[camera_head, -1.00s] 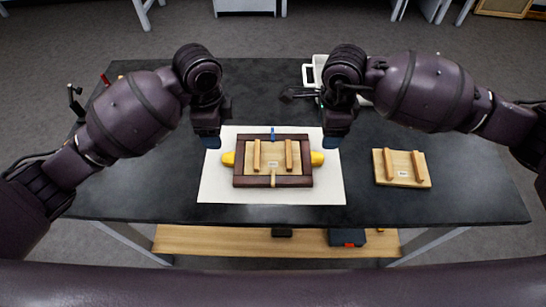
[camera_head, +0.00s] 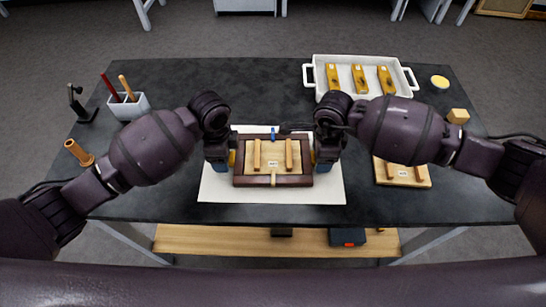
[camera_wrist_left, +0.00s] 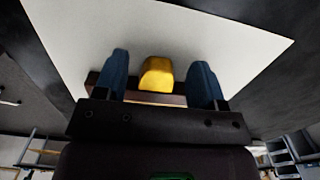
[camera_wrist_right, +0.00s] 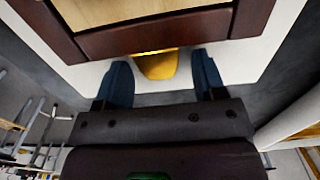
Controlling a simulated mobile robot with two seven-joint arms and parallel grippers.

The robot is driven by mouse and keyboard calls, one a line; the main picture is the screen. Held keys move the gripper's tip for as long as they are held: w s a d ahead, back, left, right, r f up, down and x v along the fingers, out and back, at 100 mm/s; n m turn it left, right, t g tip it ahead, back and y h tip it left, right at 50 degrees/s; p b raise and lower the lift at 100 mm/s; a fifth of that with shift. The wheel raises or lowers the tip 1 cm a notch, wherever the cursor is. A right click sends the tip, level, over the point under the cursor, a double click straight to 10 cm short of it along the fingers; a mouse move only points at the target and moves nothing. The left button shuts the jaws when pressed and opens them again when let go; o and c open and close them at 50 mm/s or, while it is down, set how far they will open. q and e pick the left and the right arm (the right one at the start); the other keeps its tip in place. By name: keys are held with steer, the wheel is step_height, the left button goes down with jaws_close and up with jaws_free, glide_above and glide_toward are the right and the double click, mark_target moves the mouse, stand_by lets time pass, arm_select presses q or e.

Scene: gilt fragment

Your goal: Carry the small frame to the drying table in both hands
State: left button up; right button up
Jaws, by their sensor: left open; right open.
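The small frame (camera_head: 273,181) has a dark reddish-brown border. It lies on a white sheet (camera_head: 320,193) on the dark table, with a light wooden board with two bars (camera_head: 272,157) inside its border. My left gripper (camera_head: 220,163) is low at the frame's left side. In the left wrist view its blue fingers are open on either side of a yellow block (camera_wrist_left: 157,74). My right gripper (camera_head: 325,160) is low at the frame's right side. In the right wrist view its open fingers stand on either side of another yellow block (camera_wrist_right: 156,66) beside the frame's edge.
A second wooden board (camera_head: 405,180) with bars lies to the right, partly behind my right arm. A white tray (camera_head: 320,85) with yellow-brown blocks stands at the back right. A tool holder (camera_head: 130,105) and wooden peg (camera_head: 78,152) are at the left.

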arm_select(q)
steer(key=shift+f, duration=0.1)
steer(key=shift+c, duration=0.2)
arm_select(e)
steer(key=shift+f, duration=0.1)
steer(key=shift+c, duration=0.2)
arm_select(q)
steer(key=c, duration=1.1)
arm_select(e)
steer(key=c, duration=1.1)
steer(key=shift+r, duration=0.2)
